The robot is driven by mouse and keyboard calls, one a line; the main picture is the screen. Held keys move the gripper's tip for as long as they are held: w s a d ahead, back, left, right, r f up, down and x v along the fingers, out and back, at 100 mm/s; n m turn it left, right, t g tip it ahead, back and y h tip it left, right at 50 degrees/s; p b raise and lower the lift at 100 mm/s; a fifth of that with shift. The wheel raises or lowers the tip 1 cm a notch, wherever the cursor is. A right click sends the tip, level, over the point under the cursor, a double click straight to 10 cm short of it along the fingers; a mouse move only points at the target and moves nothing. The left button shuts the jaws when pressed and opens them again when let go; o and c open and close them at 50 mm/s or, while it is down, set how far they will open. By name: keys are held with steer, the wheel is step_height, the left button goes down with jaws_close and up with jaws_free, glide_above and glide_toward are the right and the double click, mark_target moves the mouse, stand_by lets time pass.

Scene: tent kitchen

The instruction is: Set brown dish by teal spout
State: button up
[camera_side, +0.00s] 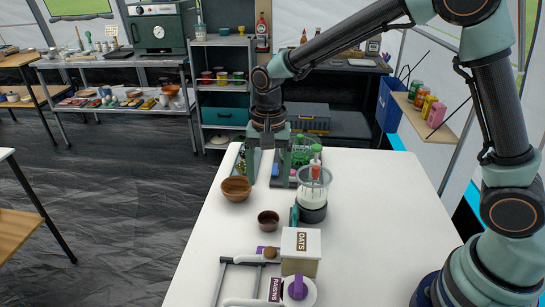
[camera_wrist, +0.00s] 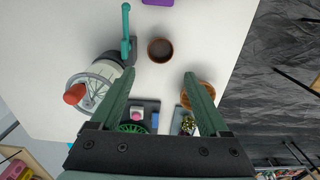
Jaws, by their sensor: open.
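A small dark brown dish (camera_side: 268,220) stands upright on the white table, left of the dispenser; the wrist view shows it (camera_wrist: 160,49) just ahead of my fingertips. The teal spout (camera_side: 294,215) sticks out from the base of a clear-topped dispenser (camera_side: 313,190); in the wrist view the spout (camera_wrist: 126,36) is left of the dish, with a gap between. My gripper (camera_side: 267,181) points down behind the dish, with nothing between its fingers; in the wrist view its jaws (camera_wrist: 159,80) are open. A lighter wooden bowl (camera_side: 236,188) stands at the table's left edge, beside my gripper.
An oats box (camera_side: 300,250), a raisins jar (camera_side: 298,291) and a grey rack (camera_side: 240,278) crowd the near end. Trays with green items (camera_side: 303,150) stand at the far end. The table's right side (camera_side: 390,210) is clear.

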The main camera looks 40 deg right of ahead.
steer(key=s+d+r+n+t, duration=0.5)
steer(key=s+d+r+n, duration=0.4)
steer(key=s+d+r, duration=0.2)
steer(key=shift+s+r+t, duration=0.3)
steer(key=shift+s+r, duration=0.3)
steer(key=shift+s, duration=0.6)
